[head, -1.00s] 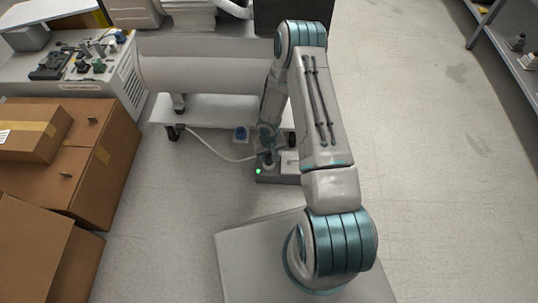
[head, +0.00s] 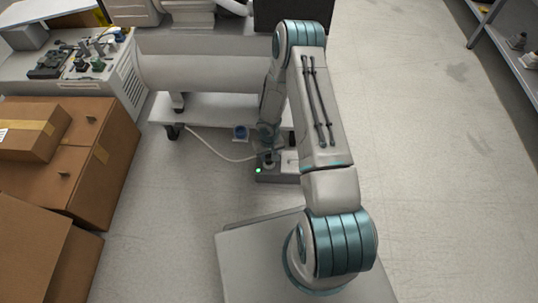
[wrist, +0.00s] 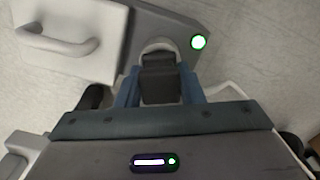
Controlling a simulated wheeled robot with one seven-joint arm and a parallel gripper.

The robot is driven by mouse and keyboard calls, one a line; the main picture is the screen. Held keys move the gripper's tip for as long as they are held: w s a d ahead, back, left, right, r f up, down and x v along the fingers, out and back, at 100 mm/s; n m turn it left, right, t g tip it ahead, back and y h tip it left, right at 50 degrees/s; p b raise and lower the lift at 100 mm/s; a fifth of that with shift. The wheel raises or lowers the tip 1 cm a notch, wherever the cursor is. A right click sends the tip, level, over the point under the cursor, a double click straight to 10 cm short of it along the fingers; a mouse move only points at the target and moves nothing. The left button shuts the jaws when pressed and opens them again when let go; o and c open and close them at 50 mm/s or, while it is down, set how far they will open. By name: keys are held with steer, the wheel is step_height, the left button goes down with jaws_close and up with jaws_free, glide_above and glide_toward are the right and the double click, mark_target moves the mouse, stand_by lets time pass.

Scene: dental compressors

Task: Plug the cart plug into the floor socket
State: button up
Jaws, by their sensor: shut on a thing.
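The plug (wrist: 160,82) is a dark grey block in the wrist view, held between the blue fingers of my gripper (wrist: 160,88). My gripper is shut on it and also shows at the floor box in the head view (head: 268,156). The floor socket (head: 270,177) is a low grey box with a lit green light; it also shows in the wrist view (wrist: 178,28). A pale rounded rim shows at the plug's far end, over the box. The plug hides the opening, so I cannot tell how deep it sits.
A white cable (head: 208,145) runs from the cart (head: 205,108) to the plug area. A white lid with a handle (wrist: 70,30) lies beside the plug on the box. Cardboard boxes (head: 60,160) stand at left, a shelf (head: 510,55) at right. The right floor is clear.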

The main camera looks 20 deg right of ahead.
steer(key=shift+f, duration=0.25)
steer(key=o, duration=0.7)
steer(key=shift+r, duration=0.1)
steer(key=shift+r+p, duration=3.65)
steer(key=shift+r, duration=1.75)
